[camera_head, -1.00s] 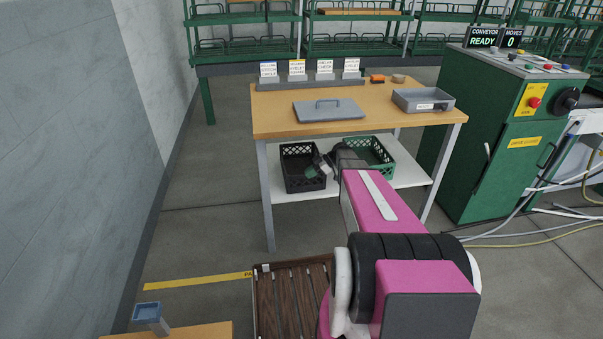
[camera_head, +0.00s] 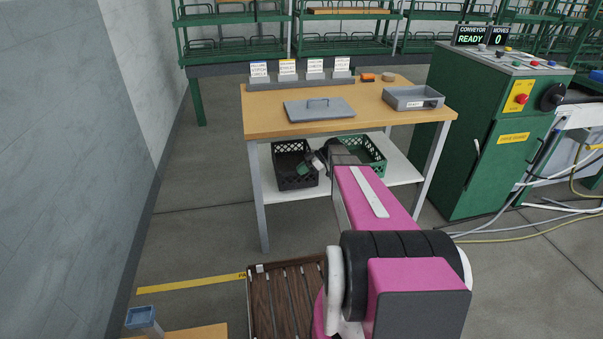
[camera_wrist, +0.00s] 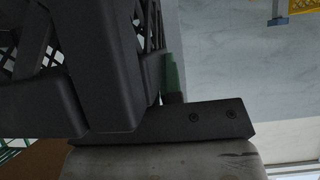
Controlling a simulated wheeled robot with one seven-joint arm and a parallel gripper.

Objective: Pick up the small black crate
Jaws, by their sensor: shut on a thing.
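The small black crate (camera_head: 283,181) is on the white lower shelf of the workbench, toward its left side. Its walls are open lattice, and its inside looks empty and dark. My gripper (camera_head: 314,162) reaches in under the tabletop and is shut on the crate's right wall. In the wrist view the black crate (camera_wrist: 55,60) fills the left side, close against my gripper's dark finger. A green piece (camera_wrist: 173,75) shows beside the crate there. I cannot tell whether the crate's base touches the shelf.
A green crate (camera_head: 374,150) stands to the right on the same shelf (camera_head: 402,172), partly behind my arm. The wooden tabletop (camera_head: 270,122) above carries a grey lid (camera_head: 319,110) and a grey tray (camera_head: 413,104). Table legs flank the shelf. A green machine (camera_head: 490,140) stands at right.

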